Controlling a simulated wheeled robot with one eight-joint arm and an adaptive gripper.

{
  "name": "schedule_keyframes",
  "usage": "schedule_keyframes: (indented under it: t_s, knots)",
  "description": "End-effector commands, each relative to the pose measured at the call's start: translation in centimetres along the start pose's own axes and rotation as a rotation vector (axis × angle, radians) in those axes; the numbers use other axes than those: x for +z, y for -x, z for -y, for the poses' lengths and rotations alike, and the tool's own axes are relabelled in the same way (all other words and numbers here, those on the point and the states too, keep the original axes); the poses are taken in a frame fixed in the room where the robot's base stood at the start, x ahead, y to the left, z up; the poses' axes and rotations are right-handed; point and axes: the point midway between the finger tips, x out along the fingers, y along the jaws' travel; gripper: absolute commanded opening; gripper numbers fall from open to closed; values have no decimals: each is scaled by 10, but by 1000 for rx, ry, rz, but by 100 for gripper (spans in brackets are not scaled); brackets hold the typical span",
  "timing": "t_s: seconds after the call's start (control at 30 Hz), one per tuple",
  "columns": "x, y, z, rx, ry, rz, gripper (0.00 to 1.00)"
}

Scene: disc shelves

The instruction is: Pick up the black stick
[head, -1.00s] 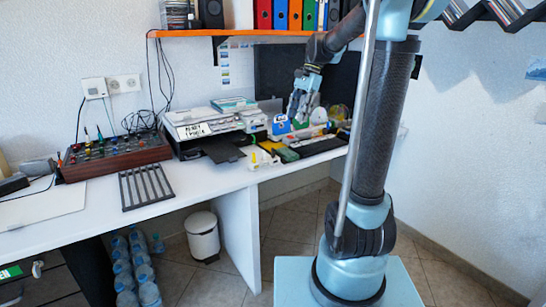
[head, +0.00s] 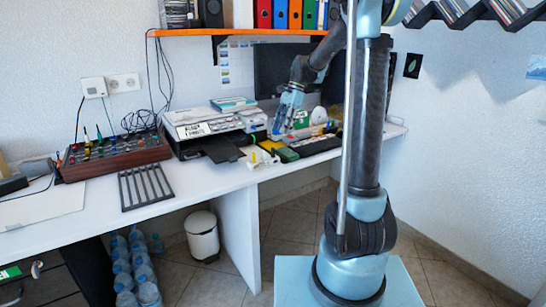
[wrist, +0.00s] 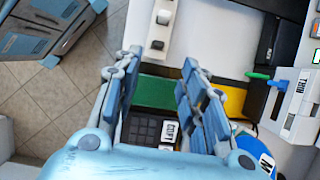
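My gripper (head: 284,117) points down over the back right part of the desk (head: 232,178). In the wrist view its two fingers (wrist: 160,62) are spread apart with nothing held between them. Between and below them lie a green and yellow block (wrist: 155,92) and a black keypad-like item (wrist: 150,127). I cannot clearly make out a separate black stick. A narrow dark strip (wrist: 160,71) shows along the block's edge between the fingertips, but I cannot tell whether it is a stick.
A printer (head: 215,125) stands left of my gripper, and a mixer (head: 115,155) farther left. A black slatted rack (head: 145,187) lies near the desk's front edge. An orange shelf (head: 240,33) hangs above. A white bin (head: 202,236) stands on the floor.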

Motion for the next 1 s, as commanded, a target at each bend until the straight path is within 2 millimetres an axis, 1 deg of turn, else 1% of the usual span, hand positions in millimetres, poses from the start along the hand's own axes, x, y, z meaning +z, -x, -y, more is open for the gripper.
schedule_keyframes:
  t_s: [0.03,0.1,0.2,0.47,0.73,0.83,1.0]
  knots:
    - [0,-9,0,0,1,0,38]
    - [0,-19,0,0,1,0,38]
    - [0,-31,0,0,2,0,38]
    - [2,-45,0,0,1,-1,38]
    - [7,-80,-3,0,2,-1,38]
    - [7,-87,-3,0,1,-1,38]
    - [7,-90,-3,-1,0,-1,38]
